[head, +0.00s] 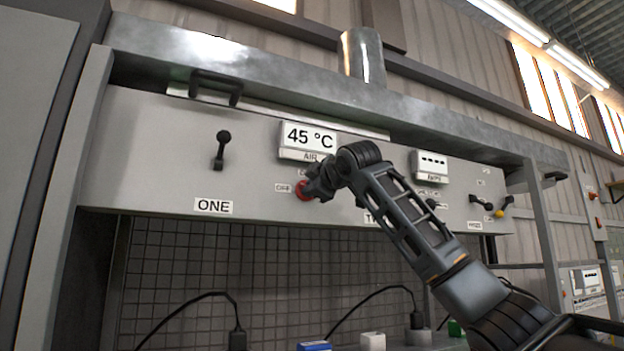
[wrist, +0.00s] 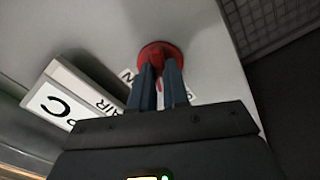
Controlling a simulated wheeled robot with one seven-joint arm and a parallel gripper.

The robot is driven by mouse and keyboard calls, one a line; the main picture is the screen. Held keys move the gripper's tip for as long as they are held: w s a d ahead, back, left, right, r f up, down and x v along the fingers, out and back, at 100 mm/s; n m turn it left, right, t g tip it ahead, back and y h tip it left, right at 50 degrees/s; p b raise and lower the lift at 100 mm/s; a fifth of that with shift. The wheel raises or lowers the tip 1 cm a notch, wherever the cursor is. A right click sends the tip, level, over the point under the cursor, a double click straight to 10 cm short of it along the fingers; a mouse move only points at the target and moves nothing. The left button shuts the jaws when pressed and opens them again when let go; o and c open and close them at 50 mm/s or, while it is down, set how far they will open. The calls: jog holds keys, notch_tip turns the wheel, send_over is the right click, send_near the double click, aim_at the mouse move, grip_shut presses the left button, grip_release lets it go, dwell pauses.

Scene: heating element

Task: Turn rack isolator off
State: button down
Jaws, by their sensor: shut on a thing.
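A red rotary knob (head: 302,191) sits on the grey panel below the air display, with a small label that seems to read OFF (head: 283,188) at its left. My gripper (head: 313,187) is at this knob and hides part of it. In the wrist view the red knob (wrist: 157,50) shows its round base and handle, and the two fingers of my gripper (wrist: 159,72) are closed on the handle from both sides. The panel label by the knob is partly hidden. I cannot read the word "rack isolator" anywhere.
The 45 °C display box (head: 308,140) juts out just above the knob. A black lever (head: 221,150) stands above the ONE label (head: 213,207). An amps display (head: 429,165) and a yellow knob (head: 499,213) are further right. A black handle (head: 215,86) sticks out at upper left.

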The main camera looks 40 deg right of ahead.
jog(key=n+p, duration=0.2)
jog(key=n, duration=0.3)
jog(key=shift+p, duration=0.4)
dwell(0.3)
jog(key=c, duration=1.1)
grip_release()
jog(key=b+v, duration=0.2)
jog(key=v, duration=0.5)
jog(key=shift+s+a, duration=0.2)
jog(key=shift+s, duration=0.2)
